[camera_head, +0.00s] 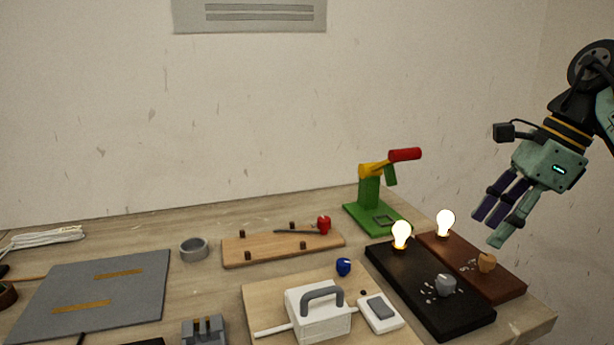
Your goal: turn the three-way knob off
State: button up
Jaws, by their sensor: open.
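A black board (392,272) at the right of the table bears a lit bulb (401,233) and a grey knob (446,285) with white marks beside it. A brown board (507,283) next to it bears another lit bulb (445,221) and a tan-orange knob (487,262), also with small marks. I cannot tell from the marks which knob is the three-way one. My gripper (488,229) is open and empty, pointing down and left above the brown board's back right side. It appears apart from both knobs.
A green stand (369,193) with a red handle is behind the boards. A white box (318,318) with a grey handle, a white rocker switch (380,313) and a blue knob (343,267) sit left of the black board. A wooden board (250,248) lies farther left.

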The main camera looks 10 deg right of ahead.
aim_at(486, 264)
jog(key=k, duration=1)
